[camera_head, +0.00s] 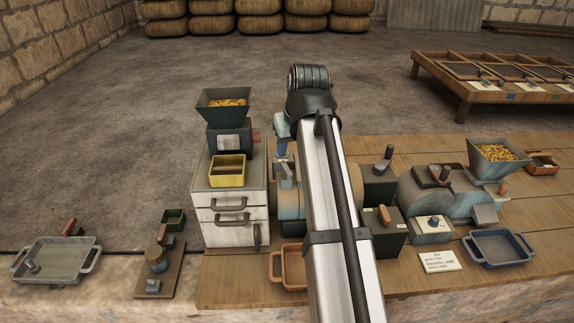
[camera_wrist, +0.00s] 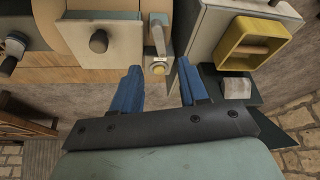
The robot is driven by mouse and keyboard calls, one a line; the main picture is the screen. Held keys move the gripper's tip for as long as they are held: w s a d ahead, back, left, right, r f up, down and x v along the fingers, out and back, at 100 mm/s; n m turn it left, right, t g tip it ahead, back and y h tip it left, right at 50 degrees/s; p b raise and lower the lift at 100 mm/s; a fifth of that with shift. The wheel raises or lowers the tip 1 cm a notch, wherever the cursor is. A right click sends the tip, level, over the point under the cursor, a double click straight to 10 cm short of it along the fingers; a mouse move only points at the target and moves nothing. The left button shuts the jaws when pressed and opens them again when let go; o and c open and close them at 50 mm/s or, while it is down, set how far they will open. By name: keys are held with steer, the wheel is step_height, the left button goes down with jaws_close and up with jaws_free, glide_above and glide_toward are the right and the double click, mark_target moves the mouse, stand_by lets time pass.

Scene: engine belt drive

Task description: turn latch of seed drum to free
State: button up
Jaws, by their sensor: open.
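What looks like the seed drum (camera_wrist: 105,38), a cream and wooden round body with a dark knob, fills the upper left of the wrist view. A pale lever (camera_wrist: 157,38), apparently the latch, stands beside it above a small yellow round piece. My gripper (camera_wrist: 159,68) is open, its two blue fingers on either side of that yellow piece at the lever's lower end. Contact cannot be told. In the head view my arm covers most of the drum (camera_head: 291,204), and my gripper (camera_head: 283,150) shows only in part beside the arm.
A white drawer cabinet (camera_head: 231,231) with a yellow bin (camera_head: 228,171) and a grain hopper (camera_head: 223,105) stands close to the left. Right are dark boxes (camera_head: 387,236), a second hopper machine (camera_head: 440,195) and a blue tray (camera_head: 498,246). An orange tray (camera_head: 291,268) sits in front.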

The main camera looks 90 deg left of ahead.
mark_target(286, 168)
steer(key=x, duration=0.9)
steer(key=shift+a, duration=0.1)
steer(key=shift+c, duration=0.4)
jaws_close()
